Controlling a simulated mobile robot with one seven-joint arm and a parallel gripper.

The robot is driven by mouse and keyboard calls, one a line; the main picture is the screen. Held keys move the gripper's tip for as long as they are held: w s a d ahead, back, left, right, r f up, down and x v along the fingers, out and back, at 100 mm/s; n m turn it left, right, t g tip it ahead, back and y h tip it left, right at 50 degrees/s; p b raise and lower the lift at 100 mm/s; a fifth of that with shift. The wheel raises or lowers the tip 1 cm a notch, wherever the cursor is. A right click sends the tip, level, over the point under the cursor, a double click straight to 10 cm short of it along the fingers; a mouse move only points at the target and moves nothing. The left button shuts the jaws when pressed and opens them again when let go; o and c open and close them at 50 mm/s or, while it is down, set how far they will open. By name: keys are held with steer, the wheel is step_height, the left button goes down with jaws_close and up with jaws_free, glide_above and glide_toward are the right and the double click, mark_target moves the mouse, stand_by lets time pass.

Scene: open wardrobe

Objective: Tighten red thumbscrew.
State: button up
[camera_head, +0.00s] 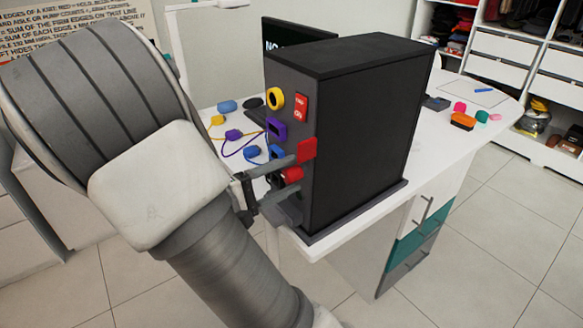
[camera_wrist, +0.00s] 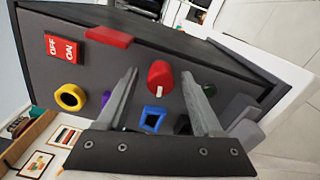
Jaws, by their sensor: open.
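The red thumbscrew (camera_head: 292,174) is a round red knob low on the front panel of a black box (camera_head: 365,130). In the wrist view the thumbscrew (camera_wrist: 160,75) carries a white mark on its end. My gripper (camera_head: 284,181) is open in front of the panel, its fingers pointing at it. In the wrist view the thumbscrew shows between the two fingertips of my gripper (camera_wrist: 158,76), with gaps on both sides. I cannot tell whether the tips reach past its end. In the head view a finger partly hides it.
The panel also bears a red block (camera_head: 306,150), a red OFF/ON switch (camera_head: 301,108), a yellow ring (camera_head: 275,98), a purple socket (camera_head: 276,130) and a blue socket (camera_wrist: 153,119). Several coloured plugs with cords lie on the white table (camera_head: 440,150) left of the box.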

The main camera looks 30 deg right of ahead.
steer(key=n+p, duration=0.4)
steer(key=shift+r, duration=0.15)
steer(key=n+p, duration=1)
steer(key=shift+f+n, duration=0.2)
steer(key=shift+n, duration=0.5)
steer(key=shift+p, duration=0.3)
